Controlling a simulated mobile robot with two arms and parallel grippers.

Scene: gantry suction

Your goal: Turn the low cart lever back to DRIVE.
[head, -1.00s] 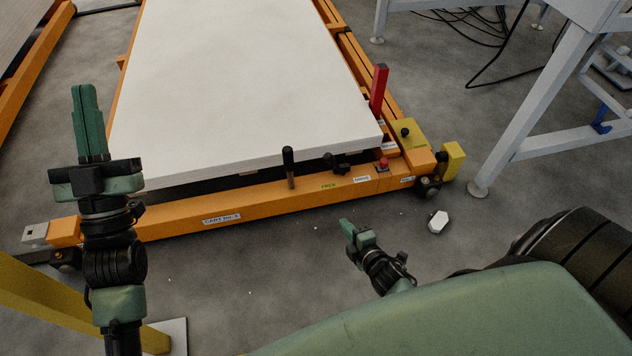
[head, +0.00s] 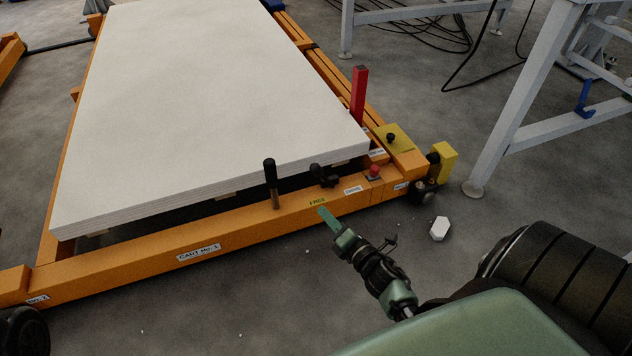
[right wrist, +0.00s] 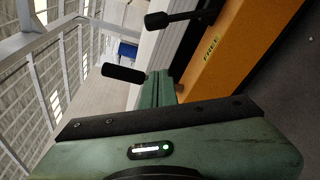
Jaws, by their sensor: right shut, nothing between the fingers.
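The orange cart (head: 120,271) carries a white slab. In the right wrist view, the fingers (right wrist: 159,88) point toward the black handle (right wrist: 124,74), with the low lever (right wrist: 182,18) beyond. My left gripper is out of view.
A red post (head: 359,95), a red button (head: 374,171) and a yellow block (head: 445,163) sit at the cart's right corner. A white hexagonal piece (head: 439,229) lies on the floor. A grey frame leg (head: 520,100) stands to the right.

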